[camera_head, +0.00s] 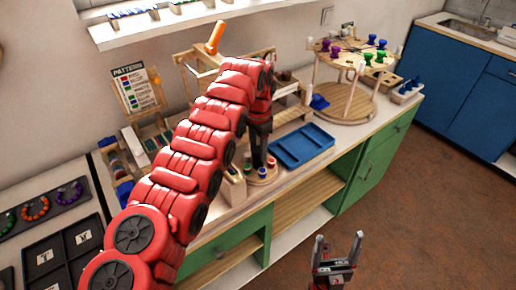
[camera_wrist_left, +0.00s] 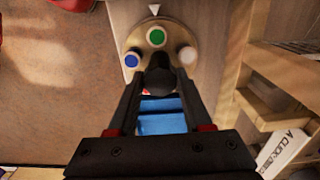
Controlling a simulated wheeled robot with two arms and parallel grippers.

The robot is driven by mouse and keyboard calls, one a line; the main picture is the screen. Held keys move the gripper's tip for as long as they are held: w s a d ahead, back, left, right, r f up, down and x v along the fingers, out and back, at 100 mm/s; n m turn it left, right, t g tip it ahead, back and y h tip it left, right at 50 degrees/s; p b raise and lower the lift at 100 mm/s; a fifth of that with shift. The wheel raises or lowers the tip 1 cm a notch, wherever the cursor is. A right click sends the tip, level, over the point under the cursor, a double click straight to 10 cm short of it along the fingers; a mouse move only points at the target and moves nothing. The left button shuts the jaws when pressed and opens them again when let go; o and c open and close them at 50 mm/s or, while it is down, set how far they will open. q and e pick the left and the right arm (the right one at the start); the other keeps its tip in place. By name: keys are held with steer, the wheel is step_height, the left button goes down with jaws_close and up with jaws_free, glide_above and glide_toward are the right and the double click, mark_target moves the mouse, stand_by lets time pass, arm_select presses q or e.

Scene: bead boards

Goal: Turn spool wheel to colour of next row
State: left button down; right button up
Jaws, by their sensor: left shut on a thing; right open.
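The spool wheel (camera_wrist_left: 176,34) is a round wooden disc. In the left wrist view it carries a blue spool (camera_wrist_left: 132,59), a green spool (camera_wrist_left: 156,37), a white spool (camera_wrist_left: 187,54) and a red spool, mostly hidden. The green spool is closest to a white triangular pointer (camera_wrist_left: 154,9). My left gripper (camera_wrist_left: 158,76) is shut on the wheel's dark central knob (camera_wrist_left: 158,62). In the head view the wheel (camera_head: 262,181) stands on the counter beneath my left gripper. The pattern board (camera_head: 138,88) lists coloured rows, too small to read. My right gripper (camera_head: 340,248) is open and empty.
A blue tray (camera_head: 302,146) lies right of the wheel. A round wooden stand (camera_head: 352,58) with coloured pegs is farther back. Black trays (camera_head: 62,250) with coloured bead rings lie at left. My right gripper is over open floor.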

arm_select(q)
steer(key=shift+c, duration=1.6)
jaws_free()
step_height(320, 180, up, 3)
steer(key=shift+w+d+f, duration=0.1)
step_height(320, 180, up, 4)
steer(key=shift+f+p, duration=0.1)
steer(key=shift+p, duration=0.85)
step_height(320, 180, up, 11)
steer(key=p, duration=1)
steer(key=shift+p, duration=0.4)
steer(key=shift+f, duration=0.1)
